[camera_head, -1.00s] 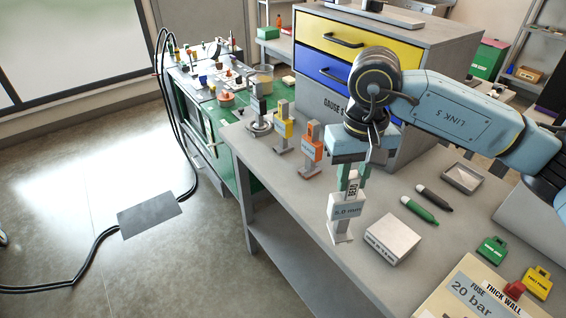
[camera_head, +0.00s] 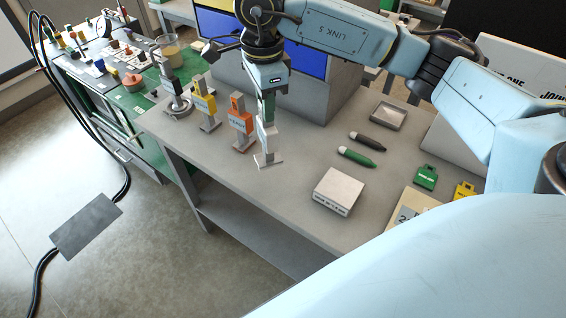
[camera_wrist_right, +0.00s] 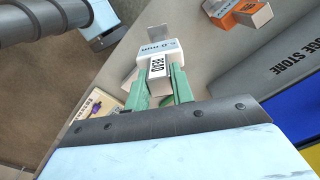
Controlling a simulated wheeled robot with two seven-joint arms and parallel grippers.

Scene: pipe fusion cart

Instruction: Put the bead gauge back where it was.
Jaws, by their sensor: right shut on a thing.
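The white bead gauge (camera_head: 263,142) is in my right gripper (camera_head: 267,107), upright beside the orange gauge (camera_head: 240,126) at its right. Its foot is at or just above the grey bench top; I cannot tell if it touches. In the right wrist view, the gauge (camera_wrist_right: 153,48) shows its BEAD label between the two green fingers of the right gripper (camera_wrist_right: 159,84), which are closed on it. A yellow gauge (camera_head: 204,102) and a steel stand gauge (camera_head: 176,98) stand farther left in the same row. My left gripper is not in view.
On the bench (camera_head: 300,172) lie a white box (camera_head: 338,191), a green marker (camera_head: 356,157), a black marker (camera_head: 368,141) and a grey tray (camera_head: 388,116). The gauge store cabinet (camera_head: 310,85) stands behind the gauge. Bench space in front of the gauge is clear.

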